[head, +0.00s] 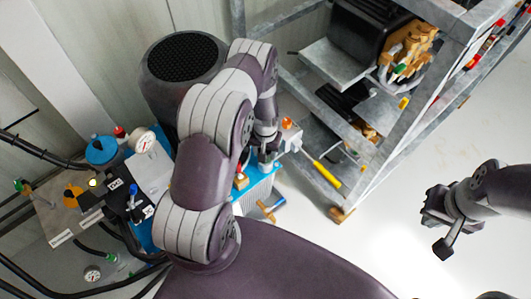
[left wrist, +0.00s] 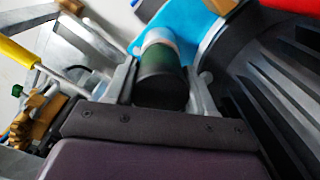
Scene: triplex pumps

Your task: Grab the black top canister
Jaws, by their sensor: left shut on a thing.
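In the left wrist view, a short black canister (left wrist: 160,82) with a dark, greenish sheen sits between the two grey fingers of my left gripper (left wrist: 163,88). The gripper is shut on it. A pale collar and a bright blue part (left wrist: 188,28) show just beyond the canister. In the head view my left gripper (head: 265,143) is beside the blue pump unit (head: 258,190), and the canister is hidden or too small to make out. My right gripper (head: 442,218) is at the right over bare floor, its fingers apart and empty.
A large black cylinder with a mesh top (head: 185,58) stands behind my left arm. A metal rack (head: 395,165) holding pumps and a yellow-handled tool (head: 326,175) is to the right. Gauges, hoses and fittings crowd the left. The floor (head: 370,225) at right is clear.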

